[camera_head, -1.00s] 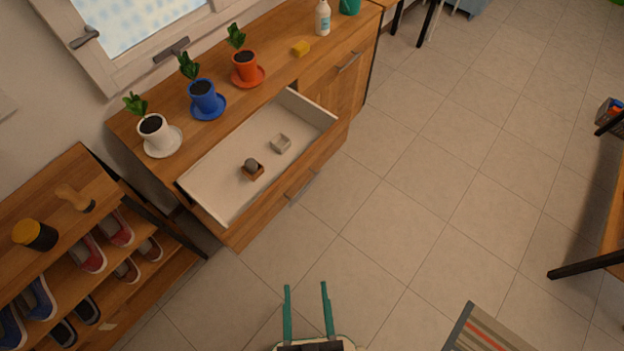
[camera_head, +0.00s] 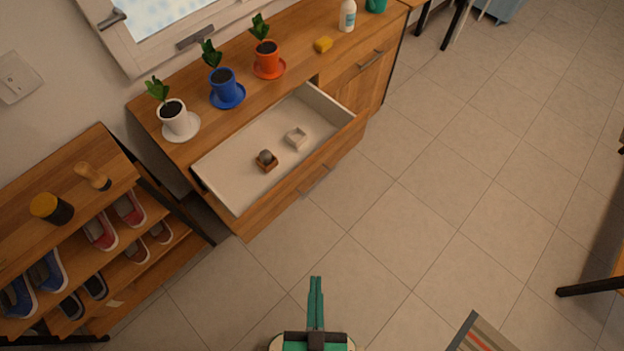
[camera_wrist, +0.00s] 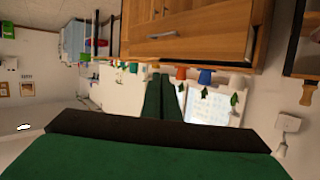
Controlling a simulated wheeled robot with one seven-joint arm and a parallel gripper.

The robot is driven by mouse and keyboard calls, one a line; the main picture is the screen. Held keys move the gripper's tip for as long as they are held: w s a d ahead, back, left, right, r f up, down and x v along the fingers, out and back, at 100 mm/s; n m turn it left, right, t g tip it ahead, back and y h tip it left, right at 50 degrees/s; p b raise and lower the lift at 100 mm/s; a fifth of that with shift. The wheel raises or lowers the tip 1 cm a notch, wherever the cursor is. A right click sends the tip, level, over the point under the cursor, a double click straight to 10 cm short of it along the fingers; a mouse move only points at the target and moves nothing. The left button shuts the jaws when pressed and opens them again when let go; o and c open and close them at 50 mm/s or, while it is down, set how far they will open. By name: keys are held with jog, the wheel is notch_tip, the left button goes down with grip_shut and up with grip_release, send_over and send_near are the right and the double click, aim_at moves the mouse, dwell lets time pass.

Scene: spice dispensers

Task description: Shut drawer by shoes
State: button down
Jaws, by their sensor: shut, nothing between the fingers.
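The open drawer (camera_head: 222,185) sticks out of the wooden dresser (camera_head: 150,115), beside the shoe rack (camera_head: 120,185). Its pale inside holds a small brown box with a grey ball (camera_head: 266,161) and a small light open box (camera_head: 296,138). My gripper (camera_head: 315,280) is shut and empty, in front of the dresser and apart from the drawer. In the wrist view, my shut fingers (camera_wrist: 161,95) show with the dresser upside down beyond them. Several shoes (camera_head: 101,230) stand on the rack's shelves.
The tiled floor (camera_head: 430,190) is clear between me and the dresser. A striped rug (camera_head: 482,335) lies at lower right.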

jog(key=w+d+f+m+g, duration=0.2)
jog(key=w+f, duration=0.1)
jog(key=f, duration=0.4)
jog(key=w+d+f+m+g, duration=0.1)
jog(key=w+d+f+m, duration=0.15)
jog(key=f, duration=0.35)
jog(key=m+g+y, duration=0.1)
jog(key=m+y, duration=0.3)
jog(key=y, duration=0.7)
send_near(306, 179)
jog(key=shift+n, duration=0.25)
jog(key=x, duration=0.6)
jog(key=shift+a+r, duration=0.1)
jog(key=shift+r, duration=0.2)
jog(key=shift+g, duration=0.3)
